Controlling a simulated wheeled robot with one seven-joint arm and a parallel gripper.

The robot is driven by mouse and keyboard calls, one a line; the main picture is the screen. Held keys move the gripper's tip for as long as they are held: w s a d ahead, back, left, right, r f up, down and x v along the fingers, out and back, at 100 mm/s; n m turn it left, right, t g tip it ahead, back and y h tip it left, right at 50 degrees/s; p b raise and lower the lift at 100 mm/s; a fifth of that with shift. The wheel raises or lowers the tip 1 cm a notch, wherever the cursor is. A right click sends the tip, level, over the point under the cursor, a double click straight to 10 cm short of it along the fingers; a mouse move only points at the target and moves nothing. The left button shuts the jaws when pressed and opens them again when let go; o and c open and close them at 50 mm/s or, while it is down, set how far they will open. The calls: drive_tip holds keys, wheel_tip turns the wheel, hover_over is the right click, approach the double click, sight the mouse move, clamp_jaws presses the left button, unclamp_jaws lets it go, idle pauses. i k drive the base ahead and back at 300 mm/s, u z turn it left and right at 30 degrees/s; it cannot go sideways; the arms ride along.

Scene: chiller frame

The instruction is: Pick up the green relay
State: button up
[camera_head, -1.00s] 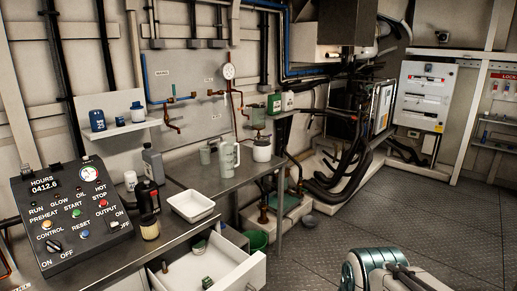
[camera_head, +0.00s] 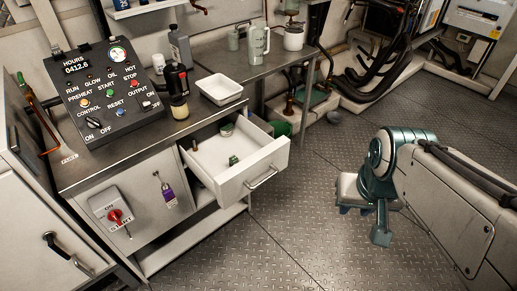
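A small green block, which looks like the green relay (camera_head: 234,160), lies on the floor of the open white drawer (camera_head: 262,170), toward its front. It is small in the picture and its details are not clear. My gripper (camera_head: 365,222) is out over the floor to the right of the drawer, well apart from it. Its two fingers point down with a gap between them, and nothing shows in the gap.
A round greenish tin (camera_head: 227,130) and a small dark item (camera_head: 194,145) also lie in the drawer. Above stands the bench with a control box (camera_head: 105,95), bottles and a white tray (camera_head: 219,88). The metal floor (camera_head: 310,220) between drawer and gripper is clear.

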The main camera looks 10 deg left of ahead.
sight(234, 159)
drive_tip(key=u, duration=0.05)
drive_tip(key=i, duration=1.25)
drive_tip(key=u, duration=0.5)
